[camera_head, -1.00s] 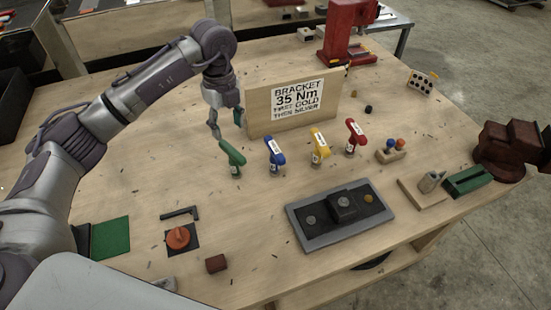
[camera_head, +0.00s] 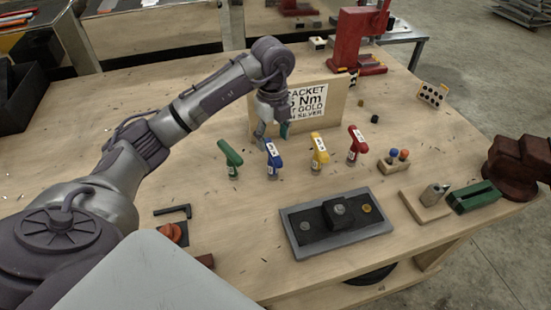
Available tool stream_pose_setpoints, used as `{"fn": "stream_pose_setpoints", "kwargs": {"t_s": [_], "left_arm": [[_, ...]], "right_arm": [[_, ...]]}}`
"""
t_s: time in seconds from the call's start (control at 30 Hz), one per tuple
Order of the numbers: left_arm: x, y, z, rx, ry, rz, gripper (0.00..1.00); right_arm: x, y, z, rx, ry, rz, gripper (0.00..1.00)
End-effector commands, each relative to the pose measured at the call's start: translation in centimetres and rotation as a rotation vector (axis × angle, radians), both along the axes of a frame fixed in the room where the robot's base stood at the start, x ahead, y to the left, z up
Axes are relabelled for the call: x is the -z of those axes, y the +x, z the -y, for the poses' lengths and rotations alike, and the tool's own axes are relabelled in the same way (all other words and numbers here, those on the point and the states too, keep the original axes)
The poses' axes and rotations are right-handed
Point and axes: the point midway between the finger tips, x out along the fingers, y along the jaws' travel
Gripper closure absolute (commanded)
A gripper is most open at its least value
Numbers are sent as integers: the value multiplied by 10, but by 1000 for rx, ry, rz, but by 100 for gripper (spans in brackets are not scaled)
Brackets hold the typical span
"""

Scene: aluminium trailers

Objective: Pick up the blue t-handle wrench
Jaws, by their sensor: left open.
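The blue t-handle wrench (camera_head: 273,158) stands upright on the wooden bench, second from the left in a row of wrenches. The green wrench (camera_head: 231,158) is to its left, and the yellow (camera_head: 319,152) and red (camera_head: 356,145) ones are to its right. My left gripper (camera_head: 272,134) points down just behind and above the blue wrench, with its fingers apart and nothing between them. I cannot tell from this view whether a finger touches the blue handle. My right gripper is not in view.
A grey tray (camera_head: 297,236) with a dark bracket lies in front. A red press (camera_head: 352,40) is at the back, and a dark red vise (camera_head: 517,168) is at the right edge.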

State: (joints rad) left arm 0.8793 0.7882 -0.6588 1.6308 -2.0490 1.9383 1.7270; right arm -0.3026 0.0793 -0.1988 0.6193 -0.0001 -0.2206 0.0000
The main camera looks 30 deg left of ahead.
Motion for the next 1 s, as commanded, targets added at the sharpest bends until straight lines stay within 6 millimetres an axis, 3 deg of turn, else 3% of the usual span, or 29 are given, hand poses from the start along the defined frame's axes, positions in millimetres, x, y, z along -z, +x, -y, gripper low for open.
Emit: {"fn": "stream_pose_setpoints", "kwargs": {"t_s": [0.13, 0.37, 0.6, 0.9, 1.0], "left_arm": [[19, 0, 1, 1, -1, -3, 39], [35, 0, -2, 1, 0, -4, 39], [70, 1, -7, 1, -1, -4, 39], [77, 1, -7, 2, 0, 1, 39], [77, 1, -7, 2, 0, 1, 54]], "right_arm": [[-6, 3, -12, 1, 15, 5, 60], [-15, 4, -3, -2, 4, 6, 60], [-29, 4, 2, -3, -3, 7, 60], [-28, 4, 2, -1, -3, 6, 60], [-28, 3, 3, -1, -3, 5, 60]]}}
